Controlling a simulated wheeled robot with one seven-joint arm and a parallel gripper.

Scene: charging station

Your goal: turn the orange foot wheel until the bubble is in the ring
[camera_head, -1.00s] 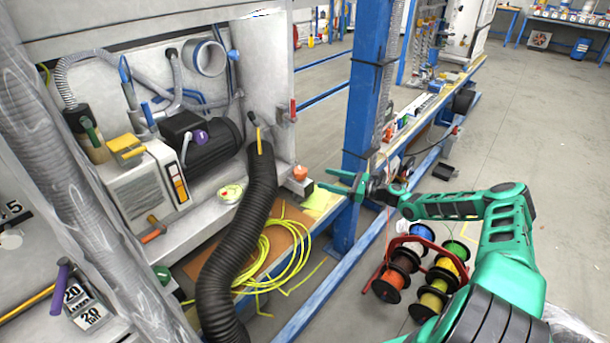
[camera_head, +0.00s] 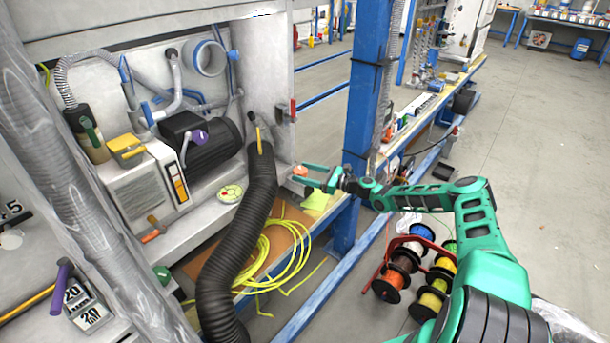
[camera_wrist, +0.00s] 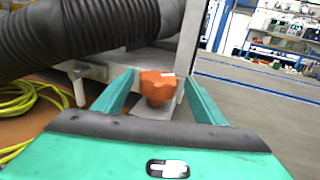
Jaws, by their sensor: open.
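The orange foot wheel (camera_wrist: 157,88) is a lobed knob at the foot of the grey machine, with a pale mark on top. In the wrist view it sits between the two green fingers of my gripper (camera_wrist: 160,92), with a gap on each side. My gripper (camera_head: 310,174) is open. In the head view the wheel (camera_head: 300,171) is partly covered by the fingers. A round level (camera_head: 230,193) with a yellow-green face and a red mark lies on the machine's ledge. Its bubble is too small to place against the ring.
A thick black ribbed hose (camera_head: 240,240) runs down left of the wheel; it also crosses the upper left of the wrist view (camera_wrist: 75,35). A yellow cable coil (camera_head: 285,255) lies below. A blue post (camera_head: 366,110) stands behind my gripper. Cable reels (camera_head: 408,262) stand on the floor.

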